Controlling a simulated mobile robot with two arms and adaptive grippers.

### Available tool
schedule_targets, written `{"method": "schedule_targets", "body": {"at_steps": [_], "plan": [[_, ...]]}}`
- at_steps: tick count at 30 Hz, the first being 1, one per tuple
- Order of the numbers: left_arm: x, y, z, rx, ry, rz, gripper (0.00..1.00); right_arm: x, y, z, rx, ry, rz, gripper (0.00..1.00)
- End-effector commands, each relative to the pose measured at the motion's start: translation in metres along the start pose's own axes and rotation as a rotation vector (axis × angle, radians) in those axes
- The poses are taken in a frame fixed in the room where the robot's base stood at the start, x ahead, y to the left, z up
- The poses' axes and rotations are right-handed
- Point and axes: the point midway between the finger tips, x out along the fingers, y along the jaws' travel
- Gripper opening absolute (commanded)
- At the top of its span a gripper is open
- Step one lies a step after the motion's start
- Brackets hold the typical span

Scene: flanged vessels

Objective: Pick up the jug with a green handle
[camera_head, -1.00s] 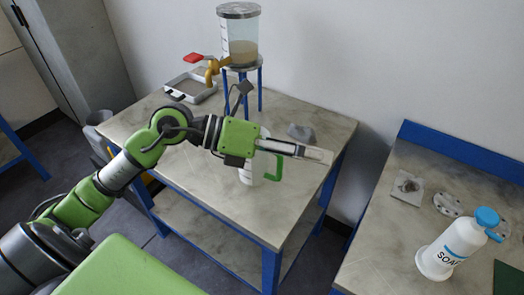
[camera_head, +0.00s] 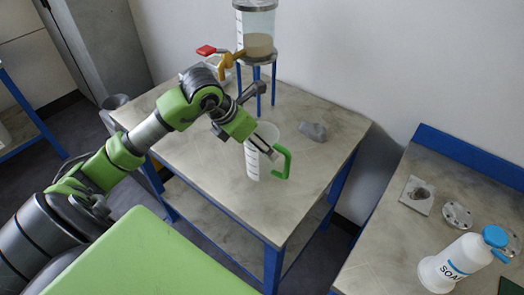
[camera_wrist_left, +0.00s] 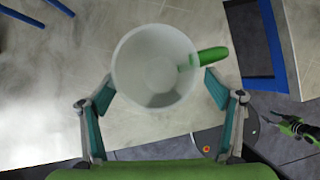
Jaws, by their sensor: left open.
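The jug (camera_head: 252,162) is white with dark marks on its side and a green handle (camera_head: 287,162). It stands upright on the middle table in the head view. In the left wrist view I look down into the open white jug (camera_wrist_left: 155,68), with its green handle (camera_wrist_left: 213,55) pointing right. My left gripper (camera_wrist_left: 160,83) is open, with one fingertip on either side of the jug's lower edge in that view. The right fingertip is close beside the handle; contact cannot be told. In the head view the left gripper (camera_head: 262,142) is over the jug's rim, fingers partly hidden.
A clear vessel (camera_head: 257,22) on a blue stand with a red-handled brass tap (camera_head: 228,55) is behind the arm. A grey lump (camera_head: 313,131) lies right of the jug. A soap bottle (camera_head: 458,262) and flanges (camera_head: 457,215) are on the right table. The middle table's front is clear.

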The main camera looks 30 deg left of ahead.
Motion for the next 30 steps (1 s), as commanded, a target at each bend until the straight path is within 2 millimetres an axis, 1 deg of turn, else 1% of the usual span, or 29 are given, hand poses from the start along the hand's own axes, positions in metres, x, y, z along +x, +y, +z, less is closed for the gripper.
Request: {"method": "schedule_targets", "body": {"at_steps": [5,10,12,15,22,23,24,26,27,28,30], "plan": [[0.011,0.000,-0.001,-0.001,0.002,-0.003,0.83,-0.007,0.001,-0.001,0.000,0.000,0.001,0.40],[0.036,0.004,-0.004,-0.003,0.005,-0.004,0.83,-0.023,0.003,-0.002,-0.001,0.000,0.003,0.40],[0.046,0.004,-0.003,-0.002,0.002,-0.003,0.83,-0.024,0.004,-0.002,-0.002,0.000,0.004,0.40],[0.055,0.004,-0.004,0.000,0.001,-0.002,0.83,-0.025,0.005,-0.003,-0.002,0.000,0.006,0.40],[0.058,0.004,-0.004,0.002,0.000,0.000,0.83,-0.024,0.007,-0.004,-0.002,0.002,0.008,0.40],[0.058,0.004,-0.004,0.002,0.000,0.000,0.81,-0.024,0.007,-0.004,-0.002,0.002,0.008,0.40],[0.058,0.004,-0.004,0.002,0.000,0.000,0.70,-0.024,0.007,-0.004,-0.002,0.002,0.008,0.40],[0.057,0.004,-0.004,0.002,0.000,0.000,0.55,-0.024,0.007,-0.004,-0.002,0.002,0.008,0.40],[0.057,0.004,-0.004,0.002,0.000,0.000,0.44,-0.024,0.007,-0.004,-0.001,0.002,0.008,0.40],[0.057,0.004,-0.004,0.002,0.000,0.000,0.41,-0.024,0.007,-0.004,-0.001,0.002,0.008,0.40],[0.057,0.004,-0.004,0.002,0.000,0.000,0.41,-0.024,0.007,-0.004,-0.001,0.002,0.008,0.40]]}}
